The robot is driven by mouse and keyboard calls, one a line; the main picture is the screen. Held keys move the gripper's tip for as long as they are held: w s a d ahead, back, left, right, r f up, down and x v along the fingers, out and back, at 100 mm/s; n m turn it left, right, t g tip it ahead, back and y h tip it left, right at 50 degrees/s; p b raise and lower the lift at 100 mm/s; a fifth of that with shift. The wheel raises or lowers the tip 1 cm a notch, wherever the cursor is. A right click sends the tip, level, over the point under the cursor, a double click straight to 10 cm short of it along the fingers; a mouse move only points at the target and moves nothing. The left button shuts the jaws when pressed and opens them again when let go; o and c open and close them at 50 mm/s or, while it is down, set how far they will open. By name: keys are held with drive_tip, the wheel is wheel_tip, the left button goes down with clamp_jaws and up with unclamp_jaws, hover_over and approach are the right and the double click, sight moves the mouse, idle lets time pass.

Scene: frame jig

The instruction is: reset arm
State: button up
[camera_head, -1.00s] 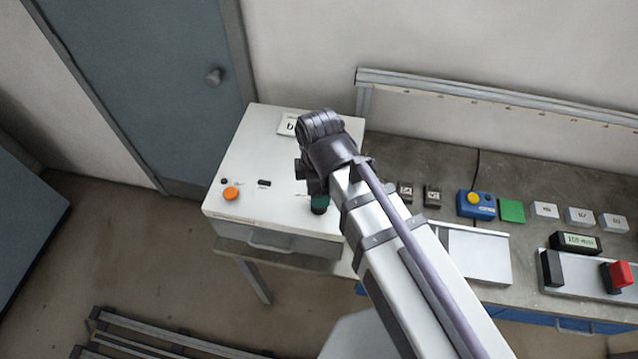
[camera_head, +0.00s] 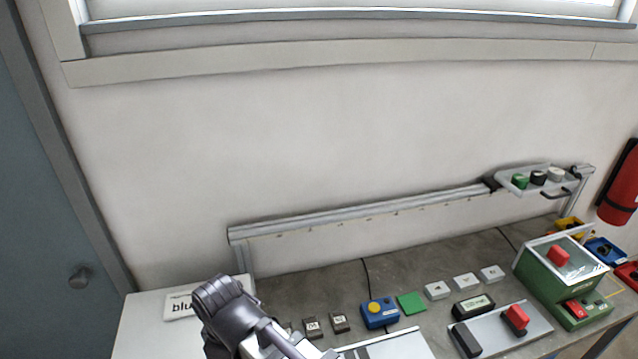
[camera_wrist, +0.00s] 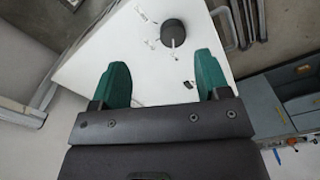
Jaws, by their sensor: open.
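In the wrist view my gripper (camera_wrist: 162,82) is open, its two green fingers apart with nothing between them. Beyond the fingers lies the white top of a cabinet (camera_wrist: 150,60), with a dark round knob (camera_wrist: 172,33) on it. In the head view my arm shows at the bottom left, in front of the white cabinet (camera_head: 135,325). The gripper's fingers are out of sight in that view.
The bench (camera_head: 335,260) carries a blue box with a yellow button (camera_head: 379,312), a green pad (camera_head: 411,303), a display (camera_head: 473,306) and a green machine (camera_head: 560,275). A rail (camera_head: 370,207) with a tray (camera_head: 535,179) stands behind. A fire extinguisher (camera_head: 620,185) hangs at right.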

drive_tip(key=w+d+f+m+b, duration=0.3)
drive_tip(key=d+m, duration=0.2)
drive_tip(key=d, duration=0.6)
drive_tip(key=w+d+f+m+b, duration=0.3)
drive_tip(key=d+m, duration=0.3)
drive_tip(key=d, duration=0.6)
drive_tip(key=w+d+f+m+b, duration=0.4)
drive_tip(key=w+d+f+m, duration=0.1)
drive_tip(key=d, duration=0.7)
drive_tip(key=shift+d+f+m, duration=0.2)
drive_tip(key=shift+f+m, duration=0.05)
drive_tip(key=shift+m, duration=0.05)
